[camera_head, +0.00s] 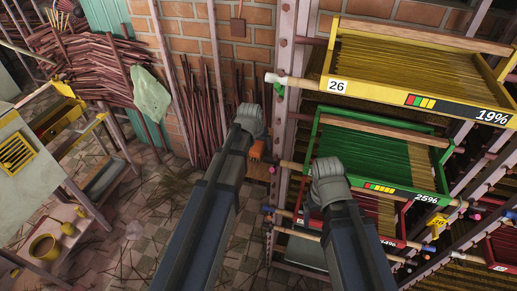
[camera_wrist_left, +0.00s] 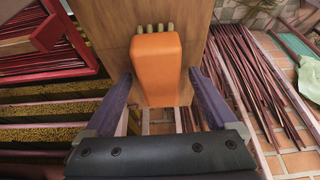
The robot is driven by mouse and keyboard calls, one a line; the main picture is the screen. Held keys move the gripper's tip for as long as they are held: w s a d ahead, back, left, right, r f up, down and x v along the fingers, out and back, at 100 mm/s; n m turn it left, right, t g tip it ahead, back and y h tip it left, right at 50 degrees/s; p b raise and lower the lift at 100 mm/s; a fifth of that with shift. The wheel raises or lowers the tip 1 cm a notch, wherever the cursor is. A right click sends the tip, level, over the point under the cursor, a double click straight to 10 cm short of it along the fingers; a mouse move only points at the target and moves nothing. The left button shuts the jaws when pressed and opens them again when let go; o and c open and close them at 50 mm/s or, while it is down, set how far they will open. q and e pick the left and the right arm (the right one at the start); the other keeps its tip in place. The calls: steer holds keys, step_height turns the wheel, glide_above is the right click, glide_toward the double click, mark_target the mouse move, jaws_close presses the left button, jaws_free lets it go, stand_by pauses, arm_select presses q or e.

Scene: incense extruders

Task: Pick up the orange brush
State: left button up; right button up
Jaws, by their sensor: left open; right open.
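The orange brush (camera_wrist_left: 157,62) lies on a wooden board, its stubby bristles toward the top of the left wrist view. My left gripper (camera_wrist_left: 159,76) is open, its two purple fingers on either side of the brush's near part; I cannot tell whether they touch it. In the head view a small orange patch of the brush (camera_head: 257,150) shows just past my left wrist (camera_head: 250,120); the fingers are hidden there. My right gripper (camera_head: 328,180) is in front of the green tray; its fingers are hidden behind the wrist.
A rack holds a yellow tray (camera_head: 410,35) marked 26, a green tray (camera_head: 330,120) and red trays (camera_head: 385,240). Wooden rods stick out from the rack's side. Bundles of incense sticks (camera_head: 95,60) lean on the brick wall.

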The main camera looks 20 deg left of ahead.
arm_select(q)
steer(key=shift+f, duration=0.25)
stand_by(0.4)
jaws_close()
stand_by(0.6)
